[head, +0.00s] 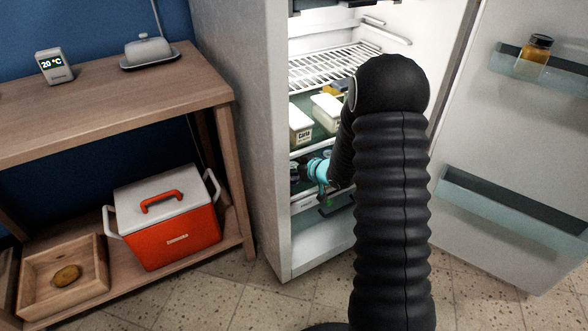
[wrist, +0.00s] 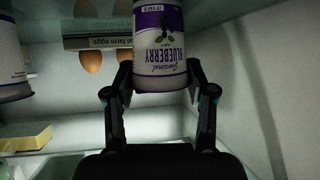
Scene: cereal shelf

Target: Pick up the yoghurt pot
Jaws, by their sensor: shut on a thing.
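The yoghurt pot (wrist: 159,48), white with a purple "BLUEBERRY" label, is at the top middle of the wrist view, its far end cut off by the frame edge. My gripper (wrist: 158,78) is shut on it, with one dark finger on each side. In the head view my black arm reaches into the open fridge (head: 240,130). There the arm hides most of the gripper, and I cannot make out the pot.
Eggs (wrist: 91,62) beside a label and another white container (wrist: 10,55) are left of the pot. White tubs (head: 300,124) stand on a fridge shelf under a wire rack (head: 325,68). The open door holds a jar (head: 536,52). A wooden shelf unit (head: 110,95) stands left.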

